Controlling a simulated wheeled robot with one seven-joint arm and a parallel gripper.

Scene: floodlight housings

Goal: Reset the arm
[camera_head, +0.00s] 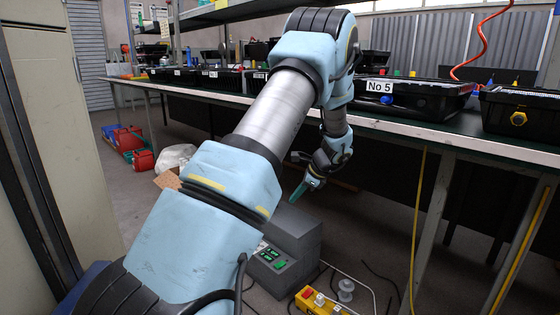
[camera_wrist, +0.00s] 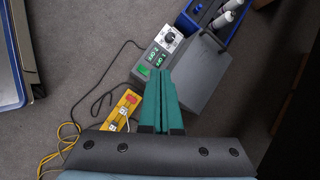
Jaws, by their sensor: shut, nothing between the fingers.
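My gripper (camera_head: 299,191) hangs at the end of my arm in front of the long workbench, below its top and above the grey machine on the floor. In the wrist view its green fingers (camera_wrist: 161,85) point away from the camera. They lie together, with nothing between them. The grey machine (camera_head: 290,240) has a panel with green displays; it also shows in the wrist view (camera_wrist: 202,75), beyond the fingertips.
A yellow power strip (camera_head: 318,300) and loose cables lie on the floor by the machine. The workbench (camera_head: 440,128) carries several black cases, one labelled No 5 (camera_head: 410,98). A beige cabinet (camera_head: 62,130) stands at left. Red containers (camera_head: 128,138) sit on the floor behind.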

